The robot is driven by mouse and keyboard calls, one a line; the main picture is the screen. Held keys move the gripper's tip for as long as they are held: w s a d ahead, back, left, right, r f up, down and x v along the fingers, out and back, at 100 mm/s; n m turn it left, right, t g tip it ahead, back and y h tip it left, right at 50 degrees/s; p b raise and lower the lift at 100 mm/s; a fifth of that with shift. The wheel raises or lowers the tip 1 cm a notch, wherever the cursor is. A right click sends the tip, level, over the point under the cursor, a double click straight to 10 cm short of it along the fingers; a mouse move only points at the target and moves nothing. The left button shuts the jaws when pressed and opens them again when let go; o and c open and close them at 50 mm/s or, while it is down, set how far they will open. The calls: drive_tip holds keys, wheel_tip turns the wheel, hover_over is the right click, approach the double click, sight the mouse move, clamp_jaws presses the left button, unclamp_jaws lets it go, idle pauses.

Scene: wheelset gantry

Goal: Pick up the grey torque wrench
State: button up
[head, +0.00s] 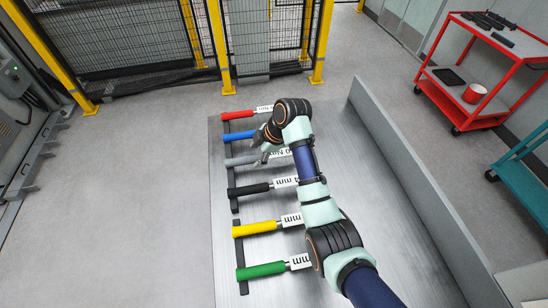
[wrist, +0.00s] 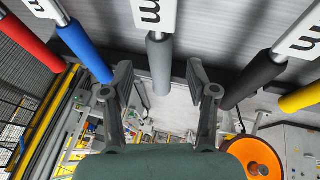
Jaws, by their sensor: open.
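The grey torque wrench (head: 240,161) lies on the metal table between the blue wrench (head: 238,137) and the black wrench (head: 250,188). Its handle points left, and my arm hides part of the wrench in the head view. In the wrist view its grey handle (wrist: 160,62) is centred between my two fingers, with a white label above it. My gripper (wrist: 159,75) is open and empty, with a gap visible on each side of the handle. In the head view my gripper (head: 264,156) is over the grey wrench near its middle. I cannot tell its exact height.
A red wrench (head: 238,115) lies at the far end; yellow (head: 254,228) and green (head: 262,270) wrenches lie nearer. Dark rack strips (head: 239,222) run under the handles. A grey upright panel (head: 400,165) edges the table's right side. A red cart (head: 475,85) stands beyond.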

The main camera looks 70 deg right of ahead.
sight(256, 157)
drive_tip(key=x, duration=0.1)
drive_tip(key=b+x, duration=0.1)
drive_tip(key=x, duration=0.3)
drive_tip(key=shift+s+d, duration=0.1)
drive_tip(key=shift+s, duration=0.2)
clamp_jaws()
